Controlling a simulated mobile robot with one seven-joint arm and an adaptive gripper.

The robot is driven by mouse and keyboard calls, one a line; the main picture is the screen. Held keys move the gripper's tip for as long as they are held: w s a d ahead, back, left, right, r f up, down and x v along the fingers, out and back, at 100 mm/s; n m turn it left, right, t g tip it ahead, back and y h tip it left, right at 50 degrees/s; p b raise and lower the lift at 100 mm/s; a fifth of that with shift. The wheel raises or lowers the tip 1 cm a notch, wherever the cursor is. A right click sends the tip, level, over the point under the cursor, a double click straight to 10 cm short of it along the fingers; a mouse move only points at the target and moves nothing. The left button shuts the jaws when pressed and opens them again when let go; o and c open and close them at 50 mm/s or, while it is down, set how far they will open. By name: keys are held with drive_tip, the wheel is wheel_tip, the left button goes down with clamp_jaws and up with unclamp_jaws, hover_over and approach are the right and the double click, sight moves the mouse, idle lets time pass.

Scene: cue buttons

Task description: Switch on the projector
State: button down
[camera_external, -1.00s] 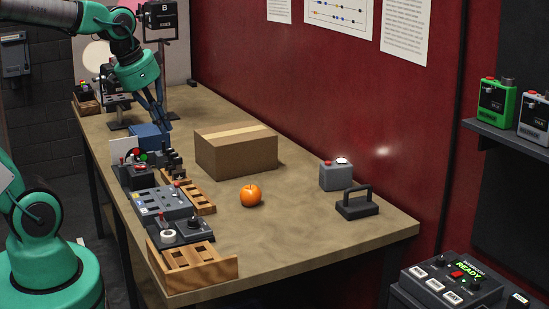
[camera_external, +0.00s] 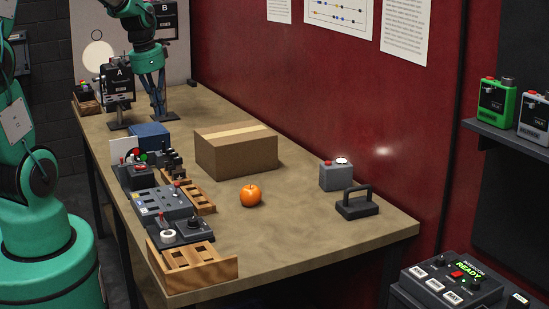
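Two black boxy devices on stands, marked A (camera_external: 118,82) and B (camera_external: 168,22), stand at the far end of the table. Either could be the projector; I cannot tell which. A pale board (camera_external: 84,35) with a round pale disc (camera_external: 97,56) stands behind them. My gripper (camera_external: 158,116) points down just right of device A, in front of the stand of B, with its fingertips low near the tabletop. Its dark fingers look close together, but whether they are open or shut is unclear. No held object shows.
Along the table's left side are a blue box (camera_external: 149,136), control panels (camera_external: 161,202) and wooden trays (camera_external: 192,284). A cardboard box (camera_external: 236,155), an orange (camera_external: 251,195), a grey button box (camera_external: 336,177) and a black handled block (camera_external: 357,208) stand right.

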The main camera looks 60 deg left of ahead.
drive_tip(key=s+a+f+p, duration=0.1)
drive_tip(key=s+a+f, duration=0.1)
drive_tip(key=a, duration=0.4)
drive_tip(key=s+a+f+p, duration=0.2)
drive_tip(key=a+f, duration=0.1)
drive_tip(key=a, duration=0.3)
drive_tip(key=shift+s+a+f+g+h+p, duration=0.2)
drive_tip(key=shift+s+g+h+p, duration=0.1)
drive_tip(key=shift+g, duration=0.1)
drive_tip(key=shift+f, duration=0.1)
hover_over(140, 167)
drive_tip(key=f, duration=1.2)
drive_tip(key=shift+w+a+b, duration=0.25)
drive_tip(key=shift+b, duration=0.05)
drive_tip(key=shift+s+f, duration=0.25)
drive_tip(key=shift+f, duration=0.45)
drive_tip(key=shift+f, duration=0.1)
